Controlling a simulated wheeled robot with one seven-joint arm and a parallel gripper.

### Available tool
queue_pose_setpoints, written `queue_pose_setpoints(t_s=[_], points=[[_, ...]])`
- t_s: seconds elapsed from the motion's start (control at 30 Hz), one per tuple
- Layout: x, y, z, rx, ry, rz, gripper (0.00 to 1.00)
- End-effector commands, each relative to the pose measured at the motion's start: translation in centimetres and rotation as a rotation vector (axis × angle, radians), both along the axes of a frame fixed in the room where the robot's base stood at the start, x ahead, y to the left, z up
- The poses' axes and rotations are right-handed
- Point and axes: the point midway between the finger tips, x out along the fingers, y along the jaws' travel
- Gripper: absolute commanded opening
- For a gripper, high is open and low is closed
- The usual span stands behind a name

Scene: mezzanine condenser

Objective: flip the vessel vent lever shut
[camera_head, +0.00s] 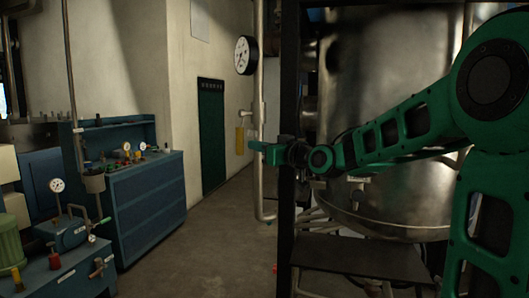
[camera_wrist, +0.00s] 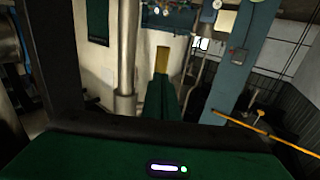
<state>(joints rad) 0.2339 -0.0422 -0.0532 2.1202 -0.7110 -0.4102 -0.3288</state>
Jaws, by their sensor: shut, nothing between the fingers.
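A yellow lever handle (camera_head: 240,140) hangs downward beside the grey vertical pipe (camera_head: 259,75), left of the steel vessel (camera_head: 390,75). I take it to be the vent lever. My gripper (camera_head: 254,146) is shut and empty, stretched out to the left, with its tips just right of the lever's lower part. In the wrist view the shut green fingers (camera_wrist: 162,98) point at the yellow lever (camera_wrist: 161,60), which shows just beyond their tips. I cannot tell whether they touch. The lever's pivot is not clear in the wrist view.
A dark upright post (camera_head: 288,120) stands close beside my wrist. A round gauge (camera_head: 242,56) sits on the pipe above. Blue benches (camera_head: 150,205) with gauges stand at left. A dark step (camera_head: 350,255) lies below my arm. The floor between is open.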

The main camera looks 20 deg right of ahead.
Motion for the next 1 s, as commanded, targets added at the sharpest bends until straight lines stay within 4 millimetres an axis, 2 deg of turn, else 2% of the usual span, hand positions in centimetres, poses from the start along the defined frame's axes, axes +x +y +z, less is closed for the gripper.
queue_pose_setpoints(t_s=[0.1,0.3,0.7,1.0], points=[[1.8,0.7,0.0,0.0,0.0,0.001,0.0],[3.6,1.3,0.0,-0.001,0.0,0.0,0.0],[4.0,1.5,0.0,0.0,0.0,0.0,0.0],[4.3,3.1,-0.3,0.006,-0.029,0.017,0.0]])
